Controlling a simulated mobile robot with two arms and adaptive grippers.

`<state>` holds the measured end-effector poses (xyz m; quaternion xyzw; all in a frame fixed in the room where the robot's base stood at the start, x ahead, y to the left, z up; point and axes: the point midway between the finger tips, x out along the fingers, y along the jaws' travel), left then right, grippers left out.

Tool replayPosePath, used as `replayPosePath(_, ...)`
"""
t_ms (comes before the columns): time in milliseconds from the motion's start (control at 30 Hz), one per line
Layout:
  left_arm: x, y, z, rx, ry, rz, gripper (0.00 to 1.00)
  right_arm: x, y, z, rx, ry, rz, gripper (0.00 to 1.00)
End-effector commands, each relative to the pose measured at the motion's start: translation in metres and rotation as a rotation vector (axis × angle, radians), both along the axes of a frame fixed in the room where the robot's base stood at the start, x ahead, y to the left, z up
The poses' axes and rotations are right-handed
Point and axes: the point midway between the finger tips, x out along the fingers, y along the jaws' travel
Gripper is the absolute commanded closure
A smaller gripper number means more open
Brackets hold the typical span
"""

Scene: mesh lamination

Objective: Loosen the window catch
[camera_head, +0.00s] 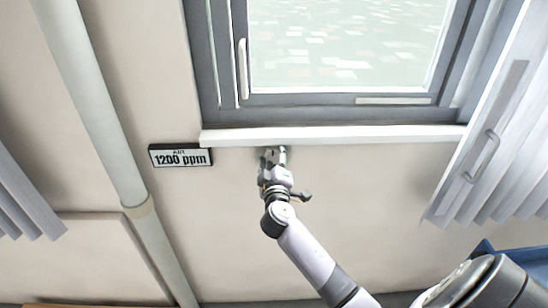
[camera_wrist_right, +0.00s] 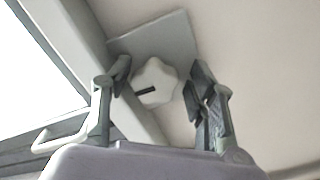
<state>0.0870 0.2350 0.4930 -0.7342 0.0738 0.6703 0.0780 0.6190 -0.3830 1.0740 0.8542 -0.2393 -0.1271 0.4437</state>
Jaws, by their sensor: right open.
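The window catch shows in the right wrist view as a pale lobed knob (camera_wrist_right: 152,72) with a dark slot-like mark, on a grey plate (camera_wrist_right: 180,38) on the wall. My right gripper (camera_wrist_right: 159,79) is open, with one finger on either side of the knob. I cannot tell whether the fingers touch it. In the head view, my right gripper (camera_head: 273,158) is just below the window sill (camera_head: 330,136), in front of the catch. The knob is hidden there. The window (camera_head: 340,45) has a pale upright handle (camera_head: 243,68) on its left frame. My left gripper is out of view.
A thick pipe (camera_head: 95,100) runs down the wall further left. Pale slatted blinds (camera_head: 490,140) hang at the right. The wall below the sign is clear.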

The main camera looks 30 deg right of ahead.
Motion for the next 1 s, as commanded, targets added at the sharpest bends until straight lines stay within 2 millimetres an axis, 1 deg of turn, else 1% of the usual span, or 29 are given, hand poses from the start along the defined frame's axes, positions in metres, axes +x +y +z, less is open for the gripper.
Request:
replayPosePath(33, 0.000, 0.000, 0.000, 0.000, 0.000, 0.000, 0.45, 0.000, -0.001, 0.003, -0.002, -0.005, -0.001, 0.45)
replayPosePath(200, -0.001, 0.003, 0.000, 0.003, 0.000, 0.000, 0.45, 0.000, -0.001, 0.004, -0.003, -0.006, -0.002, 0.45)
replayPosePath(300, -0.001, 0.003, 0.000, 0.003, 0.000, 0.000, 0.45, -0.004, 0.002, 0.004, -0.002, -0.007, -0.001, 0.45)
replayPosePath(367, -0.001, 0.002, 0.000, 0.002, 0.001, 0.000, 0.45, -0.009, 0.006, 0.003, 0.000, -0.007, 0.000, 0.45)
replayPosePath(700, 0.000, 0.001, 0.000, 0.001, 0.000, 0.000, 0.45, -0.053, 0.033, 0.000, 0.002, -0.001, 0.000, 0.45)
replayPosePath(833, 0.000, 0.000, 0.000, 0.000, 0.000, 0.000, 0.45, -0.063, 0.039, 0.000, 0.000, 0.000, 0.000, 0.45)
replayPosePath(1000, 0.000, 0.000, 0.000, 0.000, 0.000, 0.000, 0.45, -0.067, 0.042, 0.000, 0.000, 0.000, 0.000, 0.45)
